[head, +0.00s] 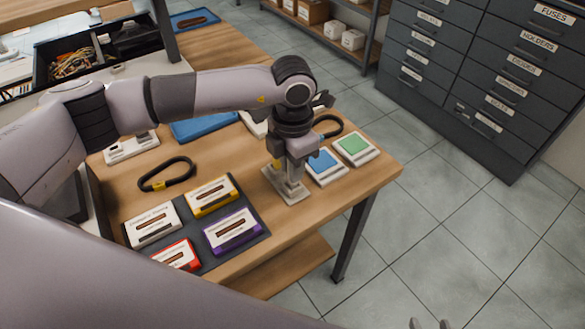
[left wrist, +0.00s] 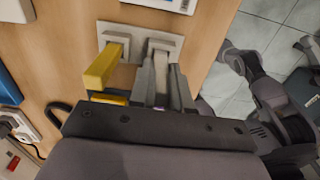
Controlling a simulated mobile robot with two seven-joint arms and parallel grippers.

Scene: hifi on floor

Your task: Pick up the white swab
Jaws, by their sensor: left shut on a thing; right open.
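My left gripper (head: 287,172) points down over the front right part of the wooden table. It is shut on a pale upright block, apparently the white swab (left wrist: 161,62), which is mostly hidden between the fingers in the left wrist view. A pale base plate (head: 292,198) lies directly below the gripper, and it also shows in the left wrist view (left wrist: 112,30). A yellow block (left wrist: 103,66) stands at that base, left of the fingers. I cannot tell whether the swab is clear of the base. My right gripper (head: 430,324) is open and empty at the bottom edge, over the floor.
A dark mat (head: 202,252) with several coloured cassettes lies left of the gripper. A black loop (head: 168,175) lies behind it. A blue pad (head: 322,164) and a green pad (head: 354,146) stand close to the right. Tiled floor is open beyond the table edge.

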